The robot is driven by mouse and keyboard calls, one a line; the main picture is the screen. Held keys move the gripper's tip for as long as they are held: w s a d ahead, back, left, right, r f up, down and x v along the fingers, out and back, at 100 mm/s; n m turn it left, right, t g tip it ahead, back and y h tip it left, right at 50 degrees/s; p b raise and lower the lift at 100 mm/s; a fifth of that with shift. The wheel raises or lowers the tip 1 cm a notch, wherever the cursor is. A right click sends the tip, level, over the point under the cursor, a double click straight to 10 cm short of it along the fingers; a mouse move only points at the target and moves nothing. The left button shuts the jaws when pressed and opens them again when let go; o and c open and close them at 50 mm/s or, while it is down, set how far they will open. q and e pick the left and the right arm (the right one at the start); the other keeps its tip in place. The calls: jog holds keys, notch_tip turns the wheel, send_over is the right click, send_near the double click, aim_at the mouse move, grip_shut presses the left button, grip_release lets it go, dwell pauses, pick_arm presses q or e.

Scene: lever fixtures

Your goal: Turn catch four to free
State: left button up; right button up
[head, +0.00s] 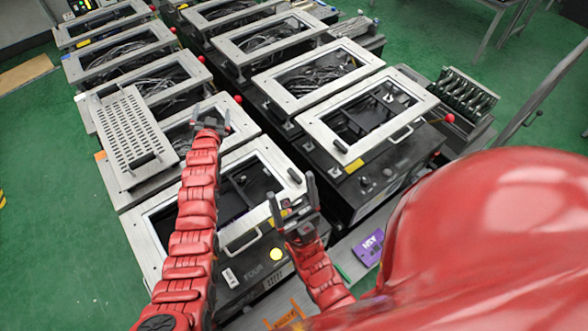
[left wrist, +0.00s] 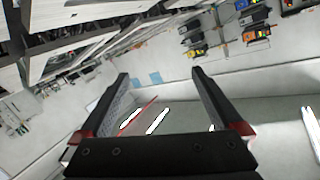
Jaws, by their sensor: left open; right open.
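The fixture marked FOUR (head: 253,272) is a dark box with a pale metal frame lid, in the lower middle of the head view. On its front are a silver handle (head: 243,239), a yellow disc (head: 276,254) and a small white plate (head: 230,278). A short black bar (head: 295,176) sits on the lid's right corner; I cannot tell if it is the catch. My right gripper (head: 291,190) is open and empty just in front of that corner. My left gripper (head: 211,114) is open over the fixture behind; it also shows open and empty in the left wrist view (left wrist: 160,76).
A neighbouring framed fixture (head: 420,98) stands at the right, with a red ball knob (head: 448,117). A perforated plate (head: 127,135) lies at the left. Several more fixtures run behind. A purple labelled block (head: 370,247) is at the lower right.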

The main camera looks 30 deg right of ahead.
pick_arm(q)
jog(key=s+d+m+g, duration=0.2)
jog(key=d+g, duration=0.3)
jog(key=d, duration=0.4)
notch_tip(320, 180, up, 9)
jog(key=m+g+y, duration=0.6)
jog(key=g, duration=0.4)
send_over(295, 174)
notch_tip(295, 174, down, 16)
jog(key=b, duration=1.4)
jog(key=shift+a+r+b, duration=0.1)
jog(key=shift+r+b, duration=0.15)
jog(key=shift+b, duration=0.1)
jog(key=shift+f, duration=0.95)
jog(key=c, duration=1.4)
